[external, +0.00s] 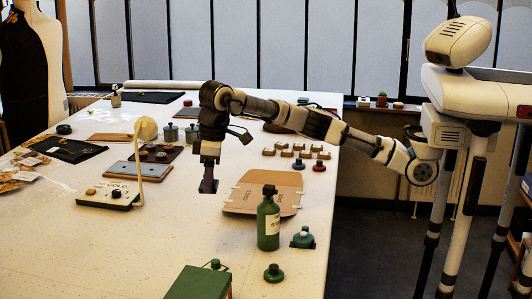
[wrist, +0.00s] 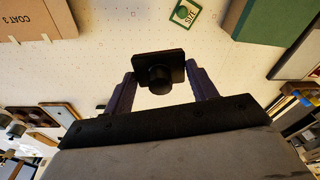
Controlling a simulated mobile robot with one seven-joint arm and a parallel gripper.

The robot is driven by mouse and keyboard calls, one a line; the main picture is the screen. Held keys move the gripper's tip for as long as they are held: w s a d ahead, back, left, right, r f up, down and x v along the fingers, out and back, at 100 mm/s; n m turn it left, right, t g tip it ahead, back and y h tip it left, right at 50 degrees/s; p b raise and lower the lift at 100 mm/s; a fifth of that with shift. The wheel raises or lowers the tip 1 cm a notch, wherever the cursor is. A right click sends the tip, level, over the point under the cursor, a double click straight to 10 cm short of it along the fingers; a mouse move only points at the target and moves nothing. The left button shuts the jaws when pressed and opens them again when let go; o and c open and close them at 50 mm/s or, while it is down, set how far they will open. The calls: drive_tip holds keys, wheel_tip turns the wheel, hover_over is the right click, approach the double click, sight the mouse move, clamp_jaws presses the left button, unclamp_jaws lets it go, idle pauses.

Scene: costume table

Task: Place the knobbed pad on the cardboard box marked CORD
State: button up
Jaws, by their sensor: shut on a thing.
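My gripper (wrist: 162,88) is shut on a dark, square knobbed pad (wrist: 172,57), with its round black knob facing the wrist camera between the two fingers. In the external view my gripper (external: 209,172) points down, and the dark pad (external: 208,186) shows at its lower end, seemingly above the white table. I cannot read the word CORD on anything. A low, flat cardboard piece (external: 262,198) with small print lies right of my gripper. A cardboard piece marked COAT 3 (wrist: 28,22) shows at the wrist view's top left.
A green bottle (external: 268,225) stands in front of the flat cardboard. A green box (external: 200,284) is at the front edge. A white device marked GOLD (external: 108,196) with an upright arm stands left. Several small cardboard blocks (external: 285,150) sit behind.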

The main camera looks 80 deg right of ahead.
drive_tip(key=s+a+n+p, duration=0.2)
drive_tip(key=s+a+p, duration=0.1)
drive_tip(key=a, duration=0.9)
drive_tip(key=p, duration=0.2)
hover_over(215, 275)
drive_tip(key=d, duration=0.2)
drive_tip(key=shift+w+a+f+n, duration=0.1)
drive_tip(key=shift+f+n, duration=0.05)
drive_tip(key=shift+f, duration=0.45)
drive_tip(key=shift+w+f+n, duration=0.1)
drive_tip(key=shift+f+n, duration=0.05)
drive_tip(key=shift+f, duration=0.45)
drive_tip(key=f, duration=0.1)
drive_tip(key=a+f, duration=0.1)
drive_tip(key=f, duration=0.2)
drive_tip(key=shift+s+a+p, duration=0.2)
drive_tip(key=shift+s+p, duration=0.1)
drive_tip(key=shift+s, duration=0.1)
drive_tip(key=shift+f+p, duration=0.45)
drive_tip(key=shift+f, duration=1.9)
drive_tip(key=shift+f, duration=0.1)
drive_tip(key=o, duration=0.6)
drive_tip(key=shift+f, duration=0.1)
drive_tip(key=shift+c, duration=0.2)
drive_tip(key=o, duration=0.4)
